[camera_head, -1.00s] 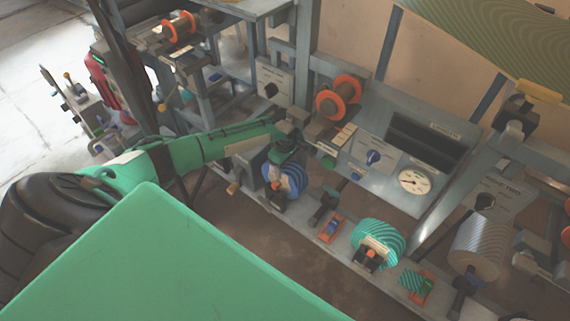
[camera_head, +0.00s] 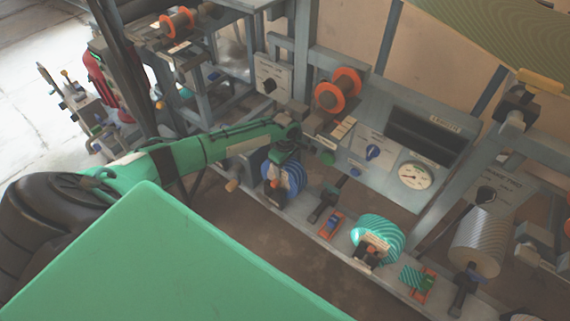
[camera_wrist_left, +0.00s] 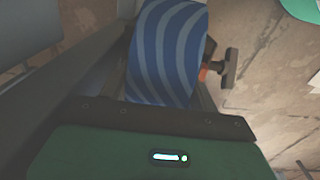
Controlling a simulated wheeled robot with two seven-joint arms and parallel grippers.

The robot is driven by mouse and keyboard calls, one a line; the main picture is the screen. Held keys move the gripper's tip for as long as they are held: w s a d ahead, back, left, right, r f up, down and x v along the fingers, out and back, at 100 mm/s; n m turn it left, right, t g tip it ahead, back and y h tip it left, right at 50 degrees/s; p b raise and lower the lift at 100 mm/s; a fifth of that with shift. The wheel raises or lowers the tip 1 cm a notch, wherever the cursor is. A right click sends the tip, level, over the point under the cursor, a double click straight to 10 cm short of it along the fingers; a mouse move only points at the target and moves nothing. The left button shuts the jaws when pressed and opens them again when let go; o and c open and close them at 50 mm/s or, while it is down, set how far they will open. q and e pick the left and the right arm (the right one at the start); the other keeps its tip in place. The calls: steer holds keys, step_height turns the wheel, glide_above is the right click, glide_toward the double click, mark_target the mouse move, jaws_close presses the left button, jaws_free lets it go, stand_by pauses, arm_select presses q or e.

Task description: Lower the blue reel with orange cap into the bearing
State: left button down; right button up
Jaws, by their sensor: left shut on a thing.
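The blue striped reel (camera_head: 294,178) with an orange cap hangs under my left gripper (camera_head: 283,160) at the near edge of the bench in the head view. My left gripper is shut on it. In the left wrist view the reel (camera_wrist_left: 168,50) fills the middle top, just beyond the gripper body. Its orange cap (camera_wrist_left: 203,74) faces right, beside a dark T-shaped part. A dark bearing stand (camera_head: 325,203) is right of the reel, near an orange and blue marker (camera_head: 331,224). I cannot tell whether the reel touches a support. My right gripper is not in view.
A teal striped reel (camera_head: 380,235) sits on the bench to the right, near a teal and orange marker (camera_head: 417,279). A silver reel (camera_head: 478,243) is farther right. Behind stand an orange-flanged spool (camera_head: 338,91), a panel with a gauge (camera_head: 415,175) and upright frame posts.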

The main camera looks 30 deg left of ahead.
arm_select(q)
steer(key=c, duration=0.8)
jaws_free()
steer(key=shift+s+d+f, duration=0.15)
steer(key=shift+s+f, duration=0.4)
steer(key=shift+f, duration=0.25)
steer(key=o, duration=0.5)
steer(key=shift+w+f, duration=0.15)
steer(key=shift+f, duration=0.1)
steer(key=shift+r, duration=0.6)
step_height(320, 180, up, 13)
steer(key=p, duration=0.2)
steer(key=shift+p, duration=0.35)
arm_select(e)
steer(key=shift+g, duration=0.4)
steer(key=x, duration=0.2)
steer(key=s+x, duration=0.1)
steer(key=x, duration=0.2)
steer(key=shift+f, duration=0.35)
